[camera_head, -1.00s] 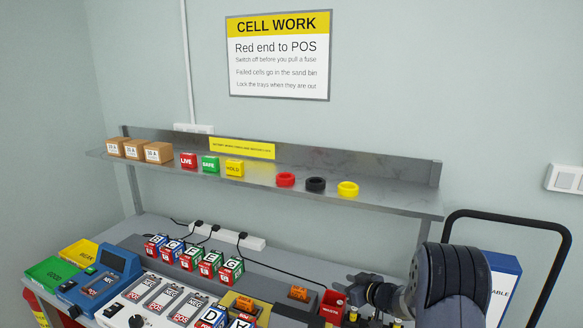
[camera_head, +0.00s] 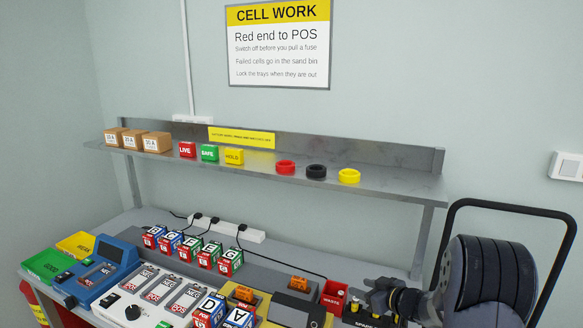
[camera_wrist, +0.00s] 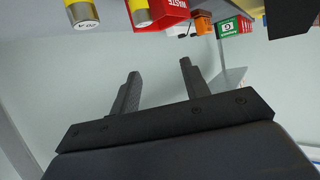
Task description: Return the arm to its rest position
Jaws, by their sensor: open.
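My gripper (camera_wrist: 158,85) shows in the wrist view with its two dark fingers apart and nothing between them. In the head view my arm is folded at the lower right, beside the bench's right end. The gripper's fingertips are not clear there. The wrist view looks at the bench upside down. It shows the red WASTE bin (camera_wrist: 168,14) and two yellow-and-grey cylinders (camera_wrist: 82,14) along the top edge, apart from the fingers.
The bench holds several lettered cells (camera_head: 202,256), a blue tester (camera_head: 105,272), a white switch panel (camera_head: 150,295) and the WASTE bin (camera_head: 334,294). The shelf (camera_head: 400,188) above carries boxes, coloured blocks and three rings. A black-framed trolley (camera_head: 508,206) stands at right.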

